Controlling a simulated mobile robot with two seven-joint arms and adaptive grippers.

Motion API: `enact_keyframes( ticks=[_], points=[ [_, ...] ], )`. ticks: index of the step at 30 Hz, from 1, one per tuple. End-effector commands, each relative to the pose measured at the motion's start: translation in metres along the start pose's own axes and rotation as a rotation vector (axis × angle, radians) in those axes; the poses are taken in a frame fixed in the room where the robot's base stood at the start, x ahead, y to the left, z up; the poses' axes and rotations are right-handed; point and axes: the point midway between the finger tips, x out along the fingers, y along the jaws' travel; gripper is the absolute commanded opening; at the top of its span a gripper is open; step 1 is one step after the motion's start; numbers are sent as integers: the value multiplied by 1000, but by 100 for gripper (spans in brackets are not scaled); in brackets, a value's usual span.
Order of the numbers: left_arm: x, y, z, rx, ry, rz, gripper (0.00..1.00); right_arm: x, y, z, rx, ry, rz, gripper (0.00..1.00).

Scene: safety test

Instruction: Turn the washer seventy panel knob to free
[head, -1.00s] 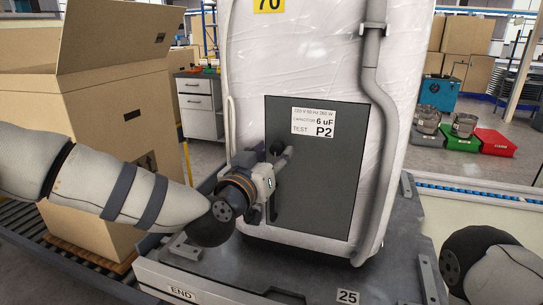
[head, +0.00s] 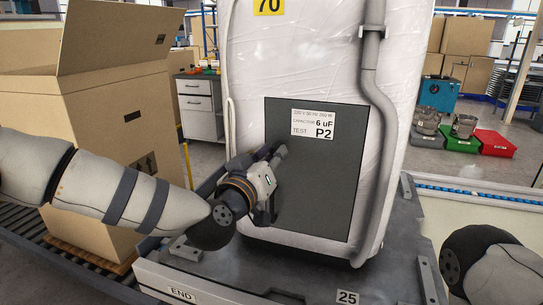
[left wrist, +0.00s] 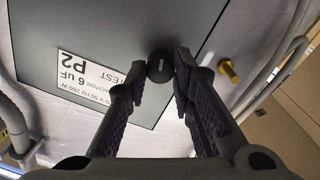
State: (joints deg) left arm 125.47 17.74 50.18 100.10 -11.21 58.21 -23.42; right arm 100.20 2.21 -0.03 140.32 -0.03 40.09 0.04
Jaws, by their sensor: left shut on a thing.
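The washer (head: 240,60), wrapped in white film with a yellow 70 label, stands on a grey platform. Its dark grey panel (head: 320,195) has a white label reading 6 uF and TEST P2. My left gripper (head: 275,160) is at the panel's left edge and hides the knob in the head view. In the left wrist view the round black knob (left wrist: 160,66) sits between the fingertips of my left gripper (left wrist: 158,75), which is shut on it. A small mark shows on the knob's face. My right gripper is out of view.
A brass-coloured peg (left wrist: 229,70) sticks out beside the panel, near my left fingers. A grey hose (head: 373,100) runs down the washer's right side. An open cardboard box (head: 110,110) stands at the left.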

Motion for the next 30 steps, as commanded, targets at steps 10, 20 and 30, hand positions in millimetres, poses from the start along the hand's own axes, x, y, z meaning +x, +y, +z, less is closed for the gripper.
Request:
enact_keyframes(
  ticks=[10, 20, 30],
  points=[
    [0, -1, 2, -327, 19, 1, 0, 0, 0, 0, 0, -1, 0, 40],
    [0, -1, 4, -641, 36, 3, 0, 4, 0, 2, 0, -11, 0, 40],
    [0, -1, 5, -957, 55, 5, 0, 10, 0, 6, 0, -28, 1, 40]
  ],
)
